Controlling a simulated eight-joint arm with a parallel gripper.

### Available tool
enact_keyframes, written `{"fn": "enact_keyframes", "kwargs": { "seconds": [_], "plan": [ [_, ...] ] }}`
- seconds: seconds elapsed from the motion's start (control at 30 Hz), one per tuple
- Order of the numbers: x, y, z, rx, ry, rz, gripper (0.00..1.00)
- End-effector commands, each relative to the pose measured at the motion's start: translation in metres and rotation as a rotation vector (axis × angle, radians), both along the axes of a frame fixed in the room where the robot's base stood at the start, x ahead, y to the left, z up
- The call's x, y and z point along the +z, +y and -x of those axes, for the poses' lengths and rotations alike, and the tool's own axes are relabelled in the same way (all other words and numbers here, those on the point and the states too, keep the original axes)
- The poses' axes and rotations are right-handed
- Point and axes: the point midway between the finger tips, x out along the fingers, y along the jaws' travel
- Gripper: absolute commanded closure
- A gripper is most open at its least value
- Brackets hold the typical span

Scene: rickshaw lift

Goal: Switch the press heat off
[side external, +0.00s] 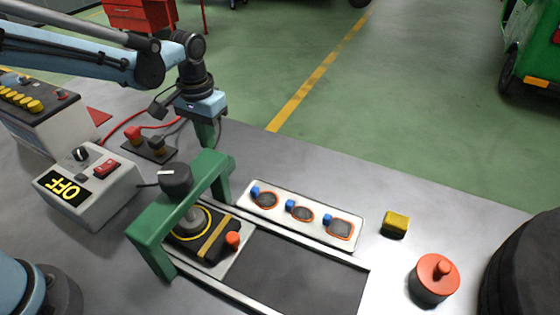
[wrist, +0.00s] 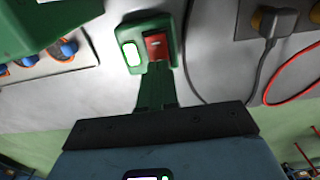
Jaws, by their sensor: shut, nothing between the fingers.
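The press has a green frame (side external: 160,228) with a black knob (side external: 176,180) on top, over a dark bed. In the wrist view, a red switch (wrist: 157,46) sits in a green housing beside a white lamp (wrist: 132,54) with a bright green rim. My gripper (wrist: 156,72) is shut and empty, its green fingertips just at the lower end of the red switch; contact cannot be told. In the side view my gripper (side external: 207,143) points down behind the press frame, which hides that switch.
A grey box (side external: 110,200) with an OFF display, a knob and a red switch stands left of the press. A white panel (side external: 285,228) with blue clips lies to the right. A yellow block (side external: 395,224) and red-topped canister (side external: 436,276) stand farther right. Red cables (side external: 125,122) lie behind the box.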

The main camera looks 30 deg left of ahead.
Motion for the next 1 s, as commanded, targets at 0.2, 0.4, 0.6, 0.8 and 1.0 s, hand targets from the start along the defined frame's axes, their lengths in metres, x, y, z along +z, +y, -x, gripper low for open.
{"fn": "enact_keyframes", "kwargs": {
  "seconds": [0.2, 0.4, 0.6, 0.8, 1.0],
  "plan": [
    [-0.003, 0.000, 0.000, 0.000, 0.000, 0.000, 1.00],
    [-0.006, 0.000, 0.000, 0.000, 0.000, 0.000, 1.00],
    [-0.009, 0.000, 0.000, 0.000, 0.000, 0.000, 1.00],
    [-0.011, 0.000, 0.000, 0.000, 0.000, 0.000, 1.00],
    [-0.014, 0.000, 0.000, 0.000, 0.000, 0.000, 1.00]
  ]
}}
